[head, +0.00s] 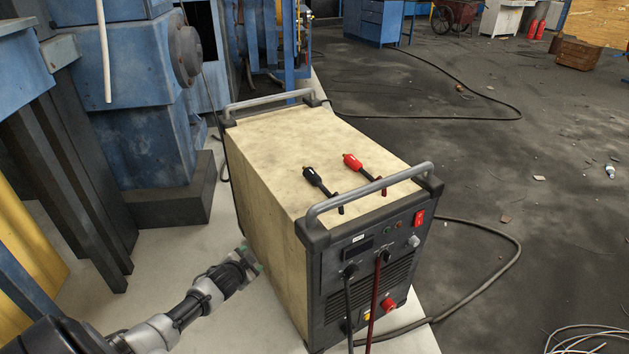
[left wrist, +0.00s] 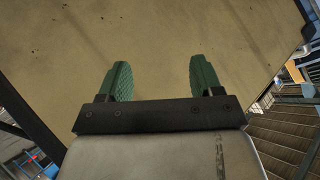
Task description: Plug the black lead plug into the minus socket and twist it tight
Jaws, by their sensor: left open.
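The black lead plug (head: 317,181) lies on the beige top of the welding machine (head: 285,160), toward its front, with its cable running to the front handle. The red lead plug (head: 359,166) lies to its right. Below on the dark front panel, a black cable (head: 348,300) and a red cable (head: 376,300) hang down. I cannot tell which fitting on the panel is the minus socket. My left gripper (head: 248,258) is low beside the machine's left side, well away from the plug. In the left wrist view its green fingers (left wrist: 160,80) are apart and empty, facing the beige panel. My right gripper is not in view.
Metal handles stand at the machine's front (head: 370,190) and back (head: 268,103). A red switch (head: 419,217) is on the front panel. Blue machinery (head: 145,130) stands close on the left. The floor (head: 540,230) on the right is mostly open, with cables and scraps.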

